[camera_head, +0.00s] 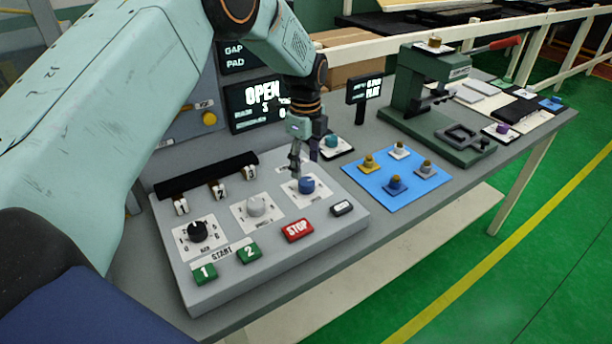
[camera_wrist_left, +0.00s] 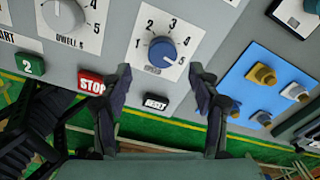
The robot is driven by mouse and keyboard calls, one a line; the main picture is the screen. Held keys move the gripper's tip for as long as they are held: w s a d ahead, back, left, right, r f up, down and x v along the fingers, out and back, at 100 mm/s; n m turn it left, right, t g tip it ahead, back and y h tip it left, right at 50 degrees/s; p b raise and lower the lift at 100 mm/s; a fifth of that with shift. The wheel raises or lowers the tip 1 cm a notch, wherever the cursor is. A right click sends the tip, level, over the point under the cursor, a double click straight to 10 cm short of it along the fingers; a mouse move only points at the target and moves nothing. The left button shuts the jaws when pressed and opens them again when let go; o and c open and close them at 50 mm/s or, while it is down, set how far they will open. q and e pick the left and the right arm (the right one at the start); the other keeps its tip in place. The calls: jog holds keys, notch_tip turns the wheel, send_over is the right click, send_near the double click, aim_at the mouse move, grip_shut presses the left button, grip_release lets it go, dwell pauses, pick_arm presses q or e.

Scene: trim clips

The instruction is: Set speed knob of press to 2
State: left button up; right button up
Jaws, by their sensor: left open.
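The blue speed knob (camera_head: 306,186) sits on a white dial plate at the right of the grey control box (camera_head: 345,222). In the left wrist view the knob (camera_wrist_left: 162,50) is ringed by the numbers 1 to 5. A pale mark on it seems to face the lower right, near 5, but it is small. My left gripper (camera_head: 305,152) is above the knob. In the wrist view its open fingers (camera_wrist_left: 160,88) stand apart on either side below the dial, with nothing between them. Contact with the knob does not show. My right gripper is out of view.
A white dwell knob (camera_head: 256,206), black knob (camera_head: 196,231), red STOP button (camera_head: 297,230), green buttons and RESET button (camera_head: 342,208) surround the dial. A blue mat (camera_head: 415,189) with several clips lies right. Behind it stands a green press (camera_head: 408,85).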

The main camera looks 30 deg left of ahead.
aim_at(307, 180)
pick_arm(q)
jog(key=f, duration=0.5)
jog(key=shift+w+f, duration=0.3)
jog(key=shift+w, duration=0.05)
jog(key=shift+s+r, duration=0.15)
jog(key=shift+s, duration=0.2)
jog(key=shift+w+f, duration=0.25)
jog(key=shift+w, duration=0.1)
jog(key=c, duration=0.6)
jog(key=shift+s+r, duration=0.15)
jog(key=shift+c, duration=1.3)
jog(key=c, duration=0.3)
